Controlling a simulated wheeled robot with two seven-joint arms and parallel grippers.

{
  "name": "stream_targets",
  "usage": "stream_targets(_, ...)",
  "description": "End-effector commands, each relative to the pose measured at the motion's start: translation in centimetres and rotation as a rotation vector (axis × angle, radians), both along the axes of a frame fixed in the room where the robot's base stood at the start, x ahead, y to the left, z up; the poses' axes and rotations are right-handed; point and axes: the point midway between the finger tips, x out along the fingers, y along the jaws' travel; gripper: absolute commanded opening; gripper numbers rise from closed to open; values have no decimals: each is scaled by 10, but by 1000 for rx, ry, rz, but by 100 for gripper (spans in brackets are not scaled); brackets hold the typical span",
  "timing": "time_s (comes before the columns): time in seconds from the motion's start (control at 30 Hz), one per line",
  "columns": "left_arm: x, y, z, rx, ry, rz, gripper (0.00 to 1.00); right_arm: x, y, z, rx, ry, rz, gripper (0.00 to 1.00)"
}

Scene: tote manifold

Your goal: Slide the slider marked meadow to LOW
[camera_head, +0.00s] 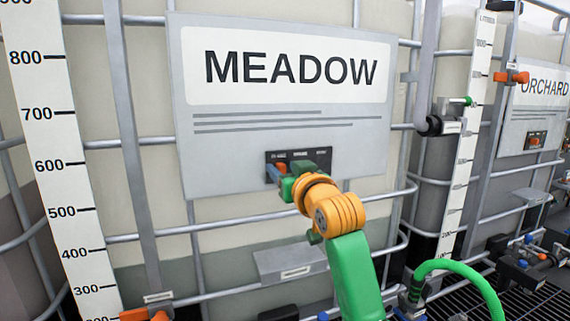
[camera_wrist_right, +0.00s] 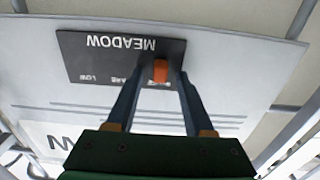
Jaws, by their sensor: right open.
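The meadow slider's dark panel (camera_head: 313,158) is on the lower part of the big MEADOW sign (camera_head: 250,135). In the right wrist view the panel (camera_wrist_right: 85,60) appears upside down, with MEADOW along it and LOW toward its left end. The orange slider knob (camera_wrist_right: 160,71) stands right of the LOW label in that view. It also shows in the head view (camera_head: 281,167), partly hidden by my gripper. My right gripper (camera_wrist_right: 164,74) is open, its two blue fingers on either side of the knob; contact is unclear. My left gripper is out of view.
Metal cage bars (camera_head: 135,150) run around the pale tote. A grey label box (camera_head: 290,263) sits below the sign. A second sign marked ORCHARD (camera_head: 540,95), with its own orange-knobbed panel, is at the right. A green hose (camera_head: 465,268) curves at the lower right.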

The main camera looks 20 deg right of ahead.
Motion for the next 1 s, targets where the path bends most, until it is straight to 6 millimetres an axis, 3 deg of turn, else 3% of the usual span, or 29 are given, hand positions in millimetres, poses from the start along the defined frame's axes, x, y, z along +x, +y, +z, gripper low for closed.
stream_targets(0.07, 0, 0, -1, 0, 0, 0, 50, 0, 0, -1, 0, 0, 0, 52)
stream_targets(0.27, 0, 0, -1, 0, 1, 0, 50, 0, 0, -1, 0, 0, 0, 1)
stream_targets(1.0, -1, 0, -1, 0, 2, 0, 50, 0, 0, 0, 0, 0, 0, 0)
